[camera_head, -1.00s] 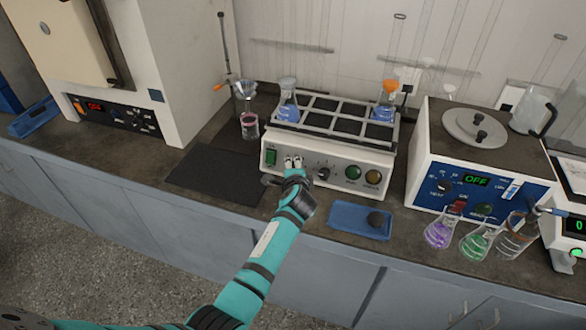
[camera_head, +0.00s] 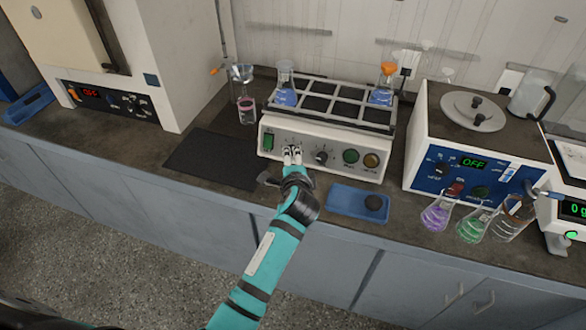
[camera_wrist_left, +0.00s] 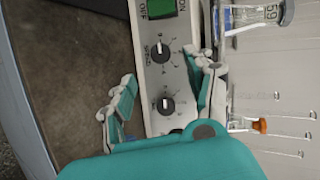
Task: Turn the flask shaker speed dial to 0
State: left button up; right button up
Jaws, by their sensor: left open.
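The flask shaker (camera_head: 325,138) stands on the bench, with a pale front panel. The panel has a green switch (camera_head: 267,141), knobs and round buttons. My left gripper (camera_head: 292,152) is open in front of the panel, right of the switch, and covers the knob there. In the left wrist view my left gripper (camera_wrist_left: 165,70) has its fingers apart on either side of the panel. Between them show a black dial near the switch (camera_wrist_left: 160,52) and a second black dial (camera_wrist_left: 165,105). Their small lettering and settings are hard to read. Contact with a dial is not visible. My right gripper is out of view.
Flasks with blue liquid (camera_head: 286,92) stand on the shaker's rack. A blue tray (camera_head: 345,203) with a dark round object lies in front. A dark mat (camera_head: 212,160) lies left. Flasks with coloured liquid (camera_head: 437,215) stand at right.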

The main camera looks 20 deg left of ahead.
pick_arm(q)
jog(key=v, duration=0.3)
jog(key=shift+s+d+r, duration=0.1)
jog(key=shift+s+r, duration=0.05)
jog(key=shift+s, duration=0.2)
